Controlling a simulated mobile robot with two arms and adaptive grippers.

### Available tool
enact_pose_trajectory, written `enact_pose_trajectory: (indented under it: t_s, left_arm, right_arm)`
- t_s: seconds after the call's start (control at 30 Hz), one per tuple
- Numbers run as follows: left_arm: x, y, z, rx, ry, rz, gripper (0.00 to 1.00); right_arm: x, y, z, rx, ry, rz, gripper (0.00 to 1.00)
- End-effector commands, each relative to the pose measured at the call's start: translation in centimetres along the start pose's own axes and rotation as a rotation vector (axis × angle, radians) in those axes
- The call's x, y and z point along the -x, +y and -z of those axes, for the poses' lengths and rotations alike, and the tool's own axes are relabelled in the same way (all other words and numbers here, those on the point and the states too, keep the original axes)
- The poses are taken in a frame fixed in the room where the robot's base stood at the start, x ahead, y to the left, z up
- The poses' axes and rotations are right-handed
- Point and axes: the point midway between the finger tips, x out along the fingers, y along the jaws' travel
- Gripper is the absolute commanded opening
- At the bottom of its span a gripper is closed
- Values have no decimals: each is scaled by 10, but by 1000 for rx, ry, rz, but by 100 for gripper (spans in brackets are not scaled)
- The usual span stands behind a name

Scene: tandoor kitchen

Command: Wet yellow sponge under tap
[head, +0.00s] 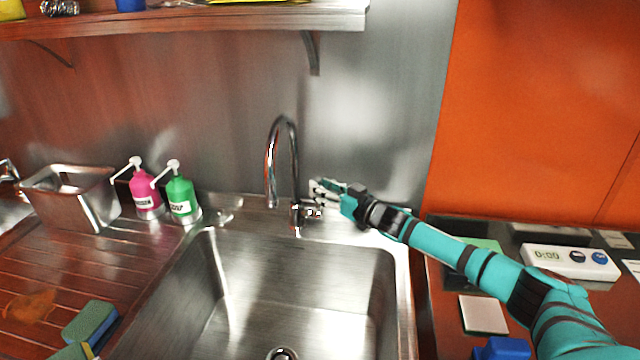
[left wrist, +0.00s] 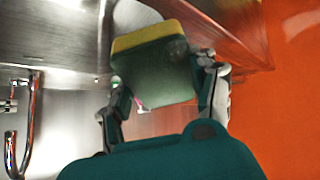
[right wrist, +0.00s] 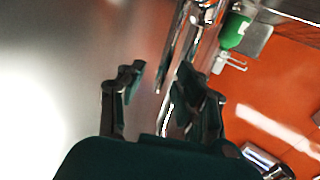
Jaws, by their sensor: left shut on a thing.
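A yellow sponge with a dark green side (left wrist: 155,75) is held between the fingers of my left gripper (left wrist: 160,95) in the left wrist view. That gripper is not seen in the head view. The chrome tap (head: 270,165) arches over the steel sink (head: 290,265); its spout also shows at the left of the left wrist view (left wrist: 33,120). No water is seen running. My right gripper (head: 318,188) is beside the tap's lever (head: 312,210), at its upper right. In the right wrist view its fingers (right wrist: 160,82) are apart, and I cannot tell whether they touch the tap.
A blue-green sponge (head: 90,322) lies on the wooden drainboard (head: 110,260) at the left. Pink (head: 146,197) and green (head: 182,197) soap bottles and a steel bin (head: 85,200) stand behind. A shelf (head: 200,22) hangs above. A timer (head: 570,262) lies at the right.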

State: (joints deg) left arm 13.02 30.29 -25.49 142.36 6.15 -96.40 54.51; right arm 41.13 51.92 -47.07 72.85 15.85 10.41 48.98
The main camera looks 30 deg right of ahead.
Motion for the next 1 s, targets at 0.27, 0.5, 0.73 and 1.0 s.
enact_pose_trajectory:
  t_s: [0.27, 0.5, 0.73, 1.0]
  left_arm:
    - [1, 0, 2, 0, 0, 0, 34]
    - [1, 0, 1, 0, 0, 0, 34]
    - [1, 0, 1, 0, 0, 0, 34]
    - [1, 0, 1, 0, 0, 0, 34]
  right_arm:
    - [-13, -1, 1, 2, 1, 1, 34]
    - [-13, -1, 0, 2, 0, 1, 26]
    - [-13, 0, 0, 2, 0, 1, 0]
    - [-13, 0, 0, 2, 0, 0, 0]
